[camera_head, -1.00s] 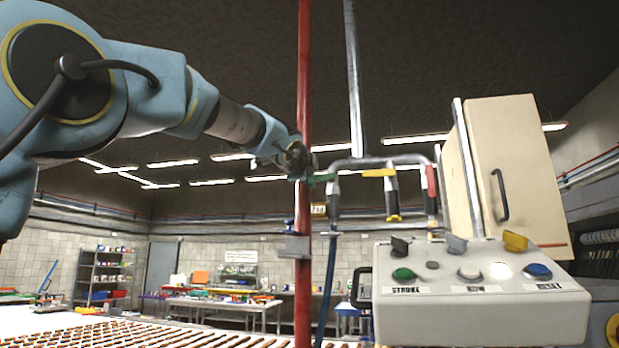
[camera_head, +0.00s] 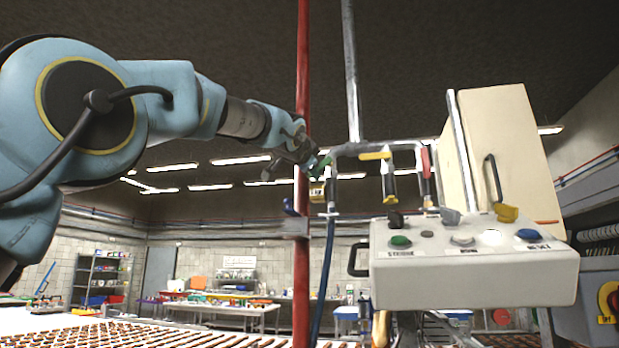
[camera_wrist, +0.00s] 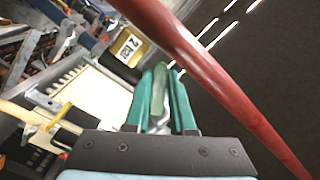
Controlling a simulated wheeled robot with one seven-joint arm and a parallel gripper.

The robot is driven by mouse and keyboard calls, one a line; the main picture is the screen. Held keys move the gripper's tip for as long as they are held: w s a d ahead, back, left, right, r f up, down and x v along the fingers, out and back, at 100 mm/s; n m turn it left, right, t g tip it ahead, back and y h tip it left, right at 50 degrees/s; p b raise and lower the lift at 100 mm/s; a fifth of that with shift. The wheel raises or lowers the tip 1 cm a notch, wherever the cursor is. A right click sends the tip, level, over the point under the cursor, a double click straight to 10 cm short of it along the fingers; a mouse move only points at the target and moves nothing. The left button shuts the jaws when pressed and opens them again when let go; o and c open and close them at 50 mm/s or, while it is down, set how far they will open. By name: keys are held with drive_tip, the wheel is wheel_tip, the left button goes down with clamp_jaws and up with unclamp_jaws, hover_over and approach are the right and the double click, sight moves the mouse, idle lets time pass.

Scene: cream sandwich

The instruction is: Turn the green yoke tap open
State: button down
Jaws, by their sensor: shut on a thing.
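The green yoke tap (camera_head: 321,168) is on the grey pipe manifold, just right of the red vertical pole in the head view. Its handle is tilted, rising to the right. My gripper (camera_head: 312,163) reaches past the pole from the left and is shut on the tap's handle. In the wrist view, the teal fingers of my gripper (camera_wrist: 160,95) stand on either side of a grey-green piece of the tap (camera_wrist: 158,82). The fingers hide much of the handle.
The red pole (camera_head: 302,240) runs close beside my gripper, and diagonally across the wrist view (camera_wrist: 215,75). Yellow (camera_head: 376,156) and red (camera_head: 426,162) taps sit to the right. A yellow tag (camera_wrist: 129,47) hangs near. The button box (camera_head: 470,280) is below right.

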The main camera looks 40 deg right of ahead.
sight(331, 182)
drive_tip(key=n+b, duration=0.1)
drive_tip(key=n, duration=0.1)
drive_tip(key=s+d+f+n+b, duration=0.1)
drive_tip(key=n+b, duration=0.1)
drive_tip(key=n, duration=0.1)
drive_tip(key=s+f+n+b, duration=0.1)
drive_tip(key=n, duration=0.2)
drive_tip(key=shift+s+d+f, duration=0.1)
drive_tip(key=shift+s+d, duration=0.1)
drive_tip(key=shift+d, duration=0.15)
drive_tip(key=shift+s+d+n+b, duration=0.15)
drive_tip(key=shift+s+n+b, duration=0.1)
drive_tip(key=shift+n, duration=0.4)
drive_tip(key=shift+s+d+n+b, duration=0.1)
drive_tip(key=shift+s+n+b, duration=0.15)
drive_tip(key=shift+n, duration=0.4)
drive_tip(key=c, duration=0.8)
unclamp_jaws()
drive_tip(key=shift+o, duration=0.2)
